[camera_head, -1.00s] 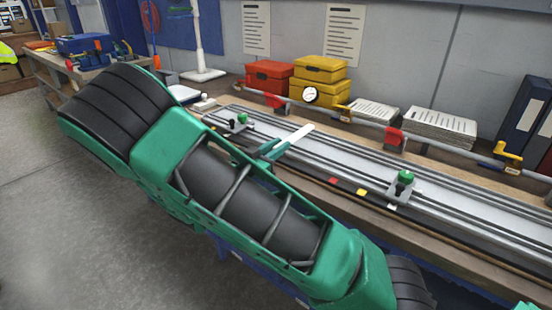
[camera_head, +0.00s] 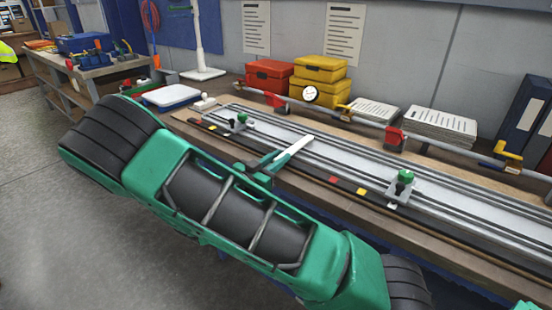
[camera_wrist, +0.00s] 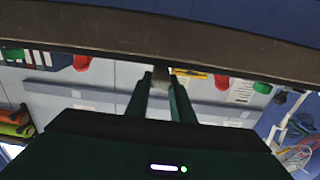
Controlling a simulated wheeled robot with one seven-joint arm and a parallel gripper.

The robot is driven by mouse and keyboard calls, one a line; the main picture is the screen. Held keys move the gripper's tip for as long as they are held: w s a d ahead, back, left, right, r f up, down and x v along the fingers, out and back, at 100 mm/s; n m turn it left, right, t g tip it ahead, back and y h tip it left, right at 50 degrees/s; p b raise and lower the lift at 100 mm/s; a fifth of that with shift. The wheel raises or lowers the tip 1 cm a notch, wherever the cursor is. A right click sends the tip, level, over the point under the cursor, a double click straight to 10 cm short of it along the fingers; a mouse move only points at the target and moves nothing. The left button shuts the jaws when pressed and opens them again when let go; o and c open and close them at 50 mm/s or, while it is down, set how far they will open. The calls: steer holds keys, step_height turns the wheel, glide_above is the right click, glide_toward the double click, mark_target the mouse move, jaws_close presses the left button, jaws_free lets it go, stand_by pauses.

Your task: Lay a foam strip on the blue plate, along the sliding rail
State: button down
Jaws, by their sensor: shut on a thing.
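My gripper (camera_head: 277,160) is shut on a white strip (camera_head: 300,145), which looks like the foam strip. The strip sticks out past the fingertips, pointing up and right over the long grey rail fixture (camera_head: 340,171). I cannot tell whether it touches the fixture. Two green-knobbed clamps, one left (camera_head: 238,122) and one right (camera_head: 402,187), sit on the rail fixture. I cannot clearly make out a blue plate in the head view.
A black strip with red, yellow and white patches (camera_head: 345,187) runs along the fixture's front. Behind are a grey bar with clamps (camera_head: 345,117), red boxes (camera_head: 270,74), yellow boxes (camera_head: 319,75), and paper stacks (camera_head: 440,125).

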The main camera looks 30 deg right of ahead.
steer(key=c, duration=1.5)
jaws_free()
steer(key=shift+f, duration=0.1)
steer(key=shift+c, duration=0.2)
